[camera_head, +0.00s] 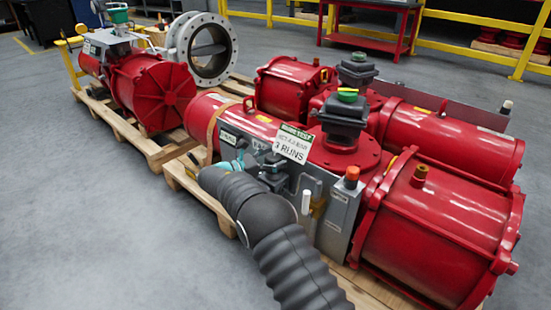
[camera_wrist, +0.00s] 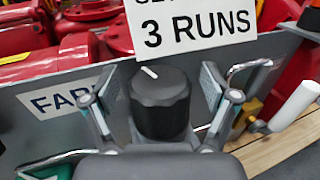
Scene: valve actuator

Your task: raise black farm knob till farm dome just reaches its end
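The black knob (camera_wrist: 160,98) stands in the middle of the wrist view, with a short white mark on its top slanting to the upper left. A partly hidden label reading "FAR" (camera_wrist: 58,98) is on the grey panel to its left. My gripper (camera_wrist: 164,88) is open, with one teal-padded finger on each side of the knob and a visible gap at both sides. In the head view, a black indicator housing with a green and yellow dome (camera_head: 347,95) stands on the near red actuator. I cannot read any label on the dome.
A white sign reading "3 RUNS" (camera_wrist: 190,22) hangs close behind the knob. A white-tipped lever (camera_wrist: 297,104) and a yellow part are to its right. A second dark dome (camera_head: 357,66) stands behind the near one. Red actuators (camera_head: 440,220) lie on wooden pallets.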

